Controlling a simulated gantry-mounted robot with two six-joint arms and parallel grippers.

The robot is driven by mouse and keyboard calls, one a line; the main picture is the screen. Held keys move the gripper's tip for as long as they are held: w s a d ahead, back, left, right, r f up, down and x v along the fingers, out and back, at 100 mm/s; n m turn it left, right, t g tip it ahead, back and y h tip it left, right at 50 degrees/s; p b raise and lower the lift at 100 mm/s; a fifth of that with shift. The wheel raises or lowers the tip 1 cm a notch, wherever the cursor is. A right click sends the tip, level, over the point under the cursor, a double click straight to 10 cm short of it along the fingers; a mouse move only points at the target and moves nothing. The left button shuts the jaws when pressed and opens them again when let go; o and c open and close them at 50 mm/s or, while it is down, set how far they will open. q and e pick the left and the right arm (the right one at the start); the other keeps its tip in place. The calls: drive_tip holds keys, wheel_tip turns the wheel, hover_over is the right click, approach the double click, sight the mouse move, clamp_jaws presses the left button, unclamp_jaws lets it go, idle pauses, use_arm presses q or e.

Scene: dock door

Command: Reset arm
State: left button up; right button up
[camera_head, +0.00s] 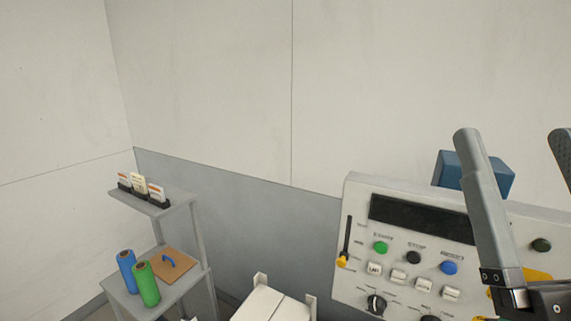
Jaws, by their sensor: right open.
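My right gripper (514,137) comes up from the lower right corner. Its two grey fingers stand wide apart with nothing between them. The right finger is cut off by the picture's edge. The gripper is in front of a pale control panel (353,200) and hides part of its right side. I cannot tell whether it touches the panel. My left gripper is not in view.
The panel has a dark display (415,217), a green button (380,247), a blue button (448,268) and a yellow-tipped slider (342,261). A blue box (455,165) shows behind it. Left, a grey shelf (182,195) holds cards, two rolls and a brown board.

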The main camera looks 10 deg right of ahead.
drive_tip(key=a+r+n+y+p, duration=0.15)
drive_tip(key=r+y+p, duration=0.25)
drive_tip(key=r+p, duration=0.6)
drive_tip(key=a+r+n+y+p, duration=0.1)
drive_tip(key=a+r+y+p, duration=0.2)
drive_tip(key=r+p, duration=0.6)
wheel_tip(320, 180, down, 61)
drive_tip(key=b, duration=6.1)
drive_tip(key=shift+d+t, duration=0.25)
drive_tip(key=shift+t, duration=0.05)
drive_tip(key=shift+r, duration=0.1)
